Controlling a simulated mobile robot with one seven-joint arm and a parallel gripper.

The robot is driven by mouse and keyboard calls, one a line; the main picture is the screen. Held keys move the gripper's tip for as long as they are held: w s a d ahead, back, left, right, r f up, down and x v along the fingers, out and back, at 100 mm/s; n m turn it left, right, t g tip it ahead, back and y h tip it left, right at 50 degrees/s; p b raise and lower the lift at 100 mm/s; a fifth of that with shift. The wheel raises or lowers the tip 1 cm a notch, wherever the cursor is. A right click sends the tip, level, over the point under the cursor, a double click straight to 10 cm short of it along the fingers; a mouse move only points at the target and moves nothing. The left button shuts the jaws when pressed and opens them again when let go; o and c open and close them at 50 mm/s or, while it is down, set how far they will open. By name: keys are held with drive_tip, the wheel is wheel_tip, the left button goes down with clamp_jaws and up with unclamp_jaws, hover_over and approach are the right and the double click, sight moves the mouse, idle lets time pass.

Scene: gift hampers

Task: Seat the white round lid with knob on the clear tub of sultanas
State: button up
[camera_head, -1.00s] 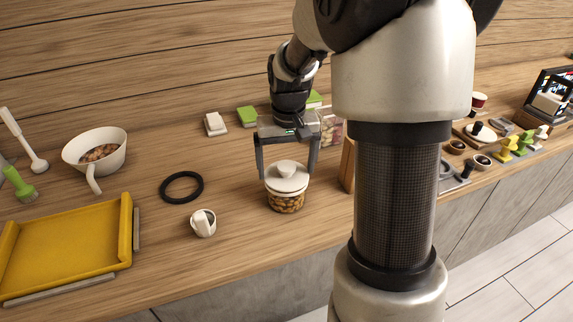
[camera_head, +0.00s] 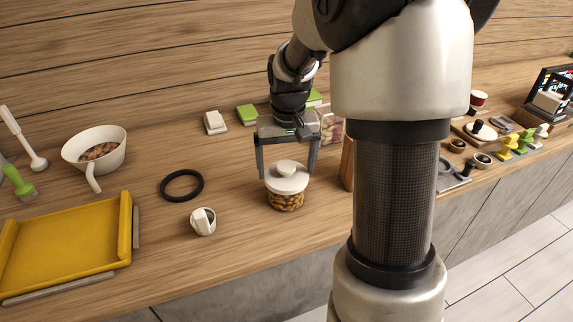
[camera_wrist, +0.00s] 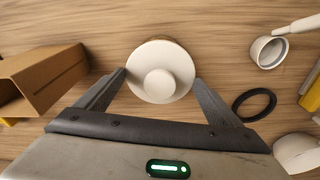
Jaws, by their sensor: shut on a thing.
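The white round lid with knob (camera_head: 287,183) sits level at the mouth of the clear tub of sultanas (camera_head: 286,203) near the counter's front edge. Whether its rim is fully down on the tub cannot be told. My gripper (camera_head: 287,172) is above it with its fingers pointing down, shut on the lid by its rim. In the wrist view the lid (camera_wrist: 160,71) lies between the fingertips of my gripper (camera_wrist: 161,77), the knob facing the camera. The lid hides most of the tub there.
A small white cup (camera_head: 203,222) and a black ring (camera_head: 182,186) lie to the left. Farther left are a yellow tray (camera_head: 70,250) and a white bowl (camera_head: 95,150).

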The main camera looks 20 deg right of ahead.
drive_tip(key=o, duration=0.8)
drive_tip(key=shift+o, duration=0.2)
wheel_tip(320, 180, up, 18)
drive_tip(key=s+f+p, duration=0.1)
drive_tip(key=s+p, duration=0.1)
drive_tip(key=s+a+r+n+t+p, duration=0.1)
drive_tip(key=s+a+r+t+p, duration=0.1)
drive_tip(key=s, duration=0.7)
drive_tip(key=s+a+r+n+t+p, duration=0.1)
drive_tip(key=s+a+r+p, duration=0.3)
drive_tip(key=s, duration=0.5)
drive_tip(key=shift+s+a+t+p, duration=0.3)
drive_tip(key=shift+a+t+p, duration=0.25)
drive_tip(key=shift+a, duration=0.65)
